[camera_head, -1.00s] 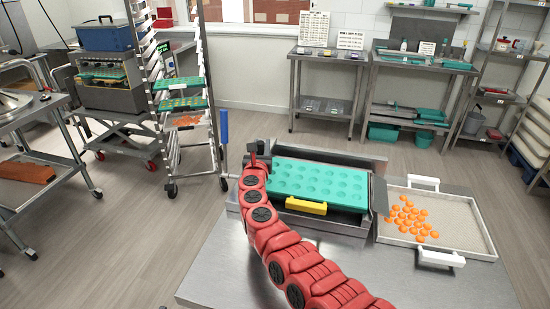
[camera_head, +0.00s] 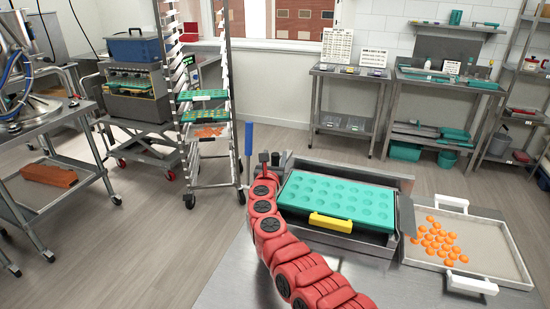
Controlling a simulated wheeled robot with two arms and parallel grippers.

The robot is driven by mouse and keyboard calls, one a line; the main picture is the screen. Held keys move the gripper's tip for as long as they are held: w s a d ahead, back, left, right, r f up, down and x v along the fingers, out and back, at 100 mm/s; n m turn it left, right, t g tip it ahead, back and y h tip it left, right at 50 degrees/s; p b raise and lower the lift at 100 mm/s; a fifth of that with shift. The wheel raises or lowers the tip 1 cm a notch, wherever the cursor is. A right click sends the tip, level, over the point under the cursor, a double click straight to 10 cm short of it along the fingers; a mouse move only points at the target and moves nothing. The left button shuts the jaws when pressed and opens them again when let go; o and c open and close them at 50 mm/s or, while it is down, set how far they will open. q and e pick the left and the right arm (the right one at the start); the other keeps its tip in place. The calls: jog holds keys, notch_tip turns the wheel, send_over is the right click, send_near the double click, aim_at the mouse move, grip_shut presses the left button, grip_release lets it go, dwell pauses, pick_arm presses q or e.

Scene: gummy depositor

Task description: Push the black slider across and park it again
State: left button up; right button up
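A teal mould (camera_head: 338,200) with rows of round cavities and a yellow front handle (camera_head: 331,222) lies in a grey metal machine (camera_head: 385,176) on the steel table. My red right arm rises from the bottom, and its dark gripper (camera_head: 269,158) is at the machine's back left corner, beside the mould. The gripper is small and seen from behind, so its fingers and any contact are unclear. I cannot make out the black slider separately from the dark parts there. An upright blue handle (camera_head: 248,139) stands just left of the gripper. My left gripper is not in view.
A white-handled tray (camera_head: 480,245) with orange gummies sits right of the machine. A tall rack (camera_head: 232,100) with teal moulds stands behind left. A cart (camera_head: 135,85) carries a blue-lidded machine. Steel benches line the back wall, with open floor between.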

aim_at(273, 164)
jog(key=shift+d, duration=0.15)
jog(key=shift+s+a+p, duration=0.2)
jog(key=shift+s+p, duration=0.4)
jog(key=shift+p, duration=0.25)
jog(key=s+p, duration=0.5)
jog(key=s, duration=0.2)
jog(key=shift+a, duration=0.15)
jog(key=s+p, duration=0.1)
jog(key=s, duration=0.8)
jog(key=shift+s+a, duration=0.15)
jog(key=shift+a, duration=0.25)
